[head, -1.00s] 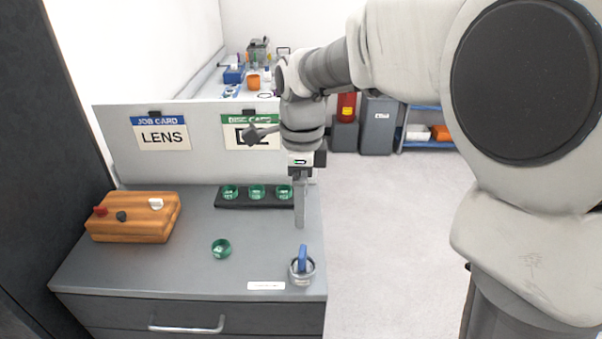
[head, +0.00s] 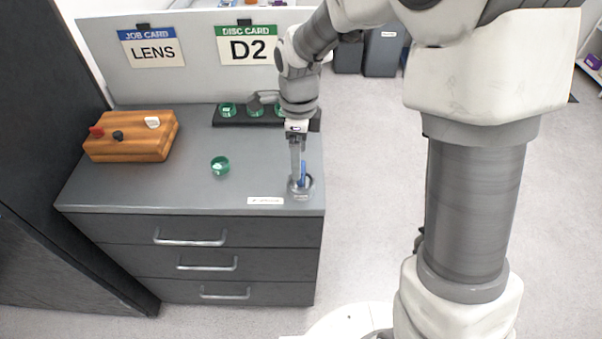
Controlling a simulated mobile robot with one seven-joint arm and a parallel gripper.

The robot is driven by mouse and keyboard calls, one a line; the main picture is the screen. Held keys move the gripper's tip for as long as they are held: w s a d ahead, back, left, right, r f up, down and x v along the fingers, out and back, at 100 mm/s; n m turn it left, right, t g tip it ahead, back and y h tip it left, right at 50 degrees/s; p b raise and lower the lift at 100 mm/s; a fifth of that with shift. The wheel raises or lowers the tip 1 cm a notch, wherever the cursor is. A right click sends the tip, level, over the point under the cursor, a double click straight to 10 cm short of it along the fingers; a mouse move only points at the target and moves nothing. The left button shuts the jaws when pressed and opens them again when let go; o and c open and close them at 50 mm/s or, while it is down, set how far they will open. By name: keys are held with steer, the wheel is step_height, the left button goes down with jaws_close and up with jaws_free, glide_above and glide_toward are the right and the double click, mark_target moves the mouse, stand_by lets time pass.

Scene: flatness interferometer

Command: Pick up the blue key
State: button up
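The blue key (head: 303,172) stands upright in a small round grey holder (head: 301,187) at the front right corner of the grey bench top. My gripper (head: 296,176) points down, with its fingertips right beside the key on its left and low over the holder. The fingers overlap each other in this view, so I cannot tell whether they are open or shut, or whether they touch the key.
A white label (head: 265,201) lies left of the holder. A green ring-like cup (head: 220,166) stands mid-bench. A black rack (head: 240,123) with green cups is behind, and a wooden block (head: 130,147) with coloured knobs is at left. An upright panel (head: 100,60) closes off the back.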

steer(key=f, duration=0.5)
steer(key=shift+w+d+f, duration=0.1)
steer(key=shift+w+d, duration=0.05)
steer(key=shift+d, duration=0.05)
steer(key=shift+c, duration=0.2)
jaws_close()
